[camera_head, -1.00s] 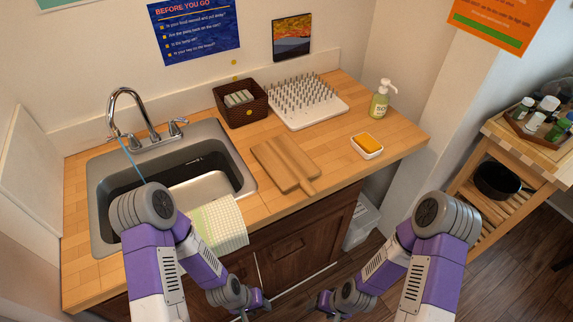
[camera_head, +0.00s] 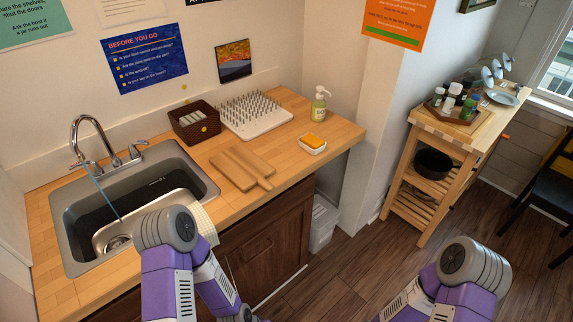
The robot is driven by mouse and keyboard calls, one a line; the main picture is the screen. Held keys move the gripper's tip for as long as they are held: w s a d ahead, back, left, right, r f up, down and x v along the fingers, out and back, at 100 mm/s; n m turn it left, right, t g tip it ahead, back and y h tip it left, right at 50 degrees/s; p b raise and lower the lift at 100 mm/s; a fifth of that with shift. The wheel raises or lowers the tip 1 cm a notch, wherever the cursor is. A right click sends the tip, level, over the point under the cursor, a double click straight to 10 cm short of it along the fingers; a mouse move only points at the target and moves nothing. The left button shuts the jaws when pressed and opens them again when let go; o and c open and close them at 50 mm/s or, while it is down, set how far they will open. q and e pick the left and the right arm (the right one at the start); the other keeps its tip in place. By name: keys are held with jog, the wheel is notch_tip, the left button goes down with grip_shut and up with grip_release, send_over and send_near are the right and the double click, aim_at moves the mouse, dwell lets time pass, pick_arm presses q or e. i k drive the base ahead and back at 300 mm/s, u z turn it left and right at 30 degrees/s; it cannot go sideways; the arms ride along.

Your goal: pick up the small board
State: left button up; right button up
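Wooden cutting boards lie flat on the counter to the right of the sink. A small board with a handle (camera_head: 252,166) appears to lie on top of a slightly wider board (camera_head: 226,171), its handle pointing toward the counter's front edge. Nothing touches them. My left arm comes in at the bottom, in front of the sink and counter, with its wrist at the lower picture edge; its gripper fingers are cut off. My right arm is at the lower right, over the floor, and its gripper is out of view.
A sink (camera_head: 130,205) with a towel (camera_head: 205,222) is left of the boards. Behind stand a brown basket (camera_head: 194,124) and a pegged white rack (camera_head: 254,116). A sponge dish (camera_head: 312,144) and soap bottle (camera_head: 319,106) are right. A wooden cart (camera_head: 440,165) stands beyond open floor.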

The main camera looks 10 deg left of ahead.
aim_at(242, 167)
jog(key=z, duration=1.15)
jog(key=i, duration=1.2)
jog(key=u, duration=2.15)
